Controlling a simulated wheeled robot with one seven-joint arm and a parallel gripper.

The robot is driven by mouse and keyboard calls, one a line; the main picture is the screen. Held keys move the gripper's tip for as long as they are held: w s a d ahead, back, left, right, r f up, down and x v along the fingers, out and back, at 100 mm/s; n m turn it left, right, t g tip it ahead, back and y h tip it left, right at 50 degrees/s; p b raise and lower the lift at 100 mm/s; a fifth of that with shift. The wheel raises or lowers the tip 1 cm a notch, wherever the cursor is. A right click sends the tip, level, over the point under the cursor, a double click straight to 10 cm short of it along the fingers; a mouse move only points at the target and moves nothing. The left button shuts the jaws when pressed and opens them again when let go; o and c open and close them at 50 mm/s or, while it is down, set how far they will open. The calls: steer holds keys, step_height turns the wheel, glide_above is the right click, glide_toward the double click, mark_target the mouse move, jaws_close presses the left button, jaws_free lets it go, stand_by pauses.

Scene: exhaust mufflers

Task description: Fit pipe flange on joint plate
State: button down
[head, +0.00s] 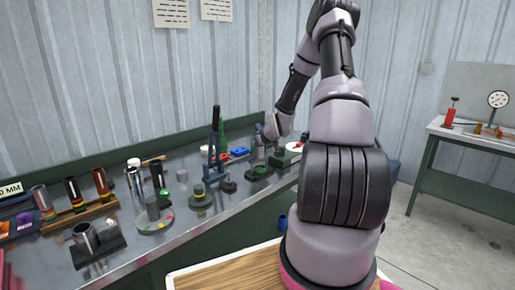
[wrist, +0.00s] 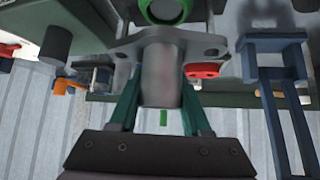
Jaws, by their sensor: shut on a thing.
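In the wrist view my gripper (wrist: 160,90) is shut on the grey pipe of the pipe flange (wrist: 161,62), one green finger on each side. The flange is a flat grey plate with a bolt hole at its right end. Just beyond it is a dark round piece with a green ring (wrist: 168,20), perhaps on the joint plate. I cannot tell whether the flange touches it. In the head view my gripper (head: 268,138) is small, over the far end of the bench, and what it holds is not clear there.
A blue frame-like stand (wrist: 272,46) is right of the flange in the wrist view, with a red part (wrist: 202,70) between. In the head view, a tall blue press-like tool (head: 214,145) and several cylinders crowd the metal bench (head: 215,222). A side table (head: 470,138) stands right.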

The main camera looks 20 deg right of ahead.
mark_target(258, 157)
steer(key=shift+f, duration=0.35)
stand_by(0.3)
steer(key=shift+f, duration=1.5)
steer(key=shift+f, duration=0.1)
steer(key=shift+c, duration=1.4)
jaws_free()
steer(key=shift+s, duration=0.1)
